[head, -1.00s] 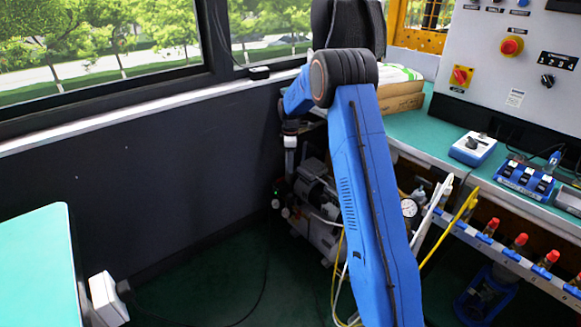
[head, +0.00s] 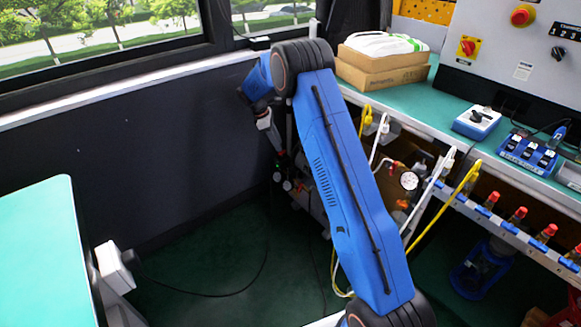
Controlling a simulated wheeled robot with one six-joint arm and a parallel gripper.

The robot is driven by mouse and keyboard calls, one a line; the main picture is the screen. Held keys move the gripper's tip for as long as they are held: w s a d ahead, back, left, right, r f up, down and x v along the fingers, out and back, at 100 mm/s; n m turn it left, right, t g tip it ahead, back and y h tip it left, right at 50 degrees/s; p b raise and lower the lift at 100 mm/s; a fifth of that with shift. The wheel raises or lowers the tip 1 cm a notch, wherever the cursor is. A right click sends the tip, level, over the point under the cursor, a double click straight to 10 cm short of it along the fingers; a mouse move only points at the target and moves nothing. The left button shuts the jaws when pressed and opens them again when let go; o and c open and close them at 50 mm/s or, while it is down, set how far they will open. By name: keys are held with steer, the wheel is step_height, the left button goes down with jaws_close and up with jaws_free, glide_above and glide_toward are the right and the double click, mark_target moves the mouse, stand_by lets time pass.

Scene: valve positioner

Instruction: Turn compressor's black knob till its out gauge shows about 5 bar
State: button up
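My gripper (head: 272,138) hangs from the wrist at the arm's far left, above the compressor's left side. Its fingers are too small to tell open from shut.
The green-topped bench (head: 440,105) carries cardboard boxes (head: 385,68), a blue-white box (head: 477,122) and a blue switch block (head: 528,152). Yellow and white hoses (head: 440,205) hang below it. A dark wall is on the left; a green table (head: 45,250) stands front left. Floor between is mostly clear.

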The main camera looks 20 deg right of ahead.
mark_target(291, 167)
steer(key=x, duration=1.5)
steer(key=shift+s+f, duration=0.1)
steer(key=shift+f, duration=0.1)
steer(key=c, duration=0.8)
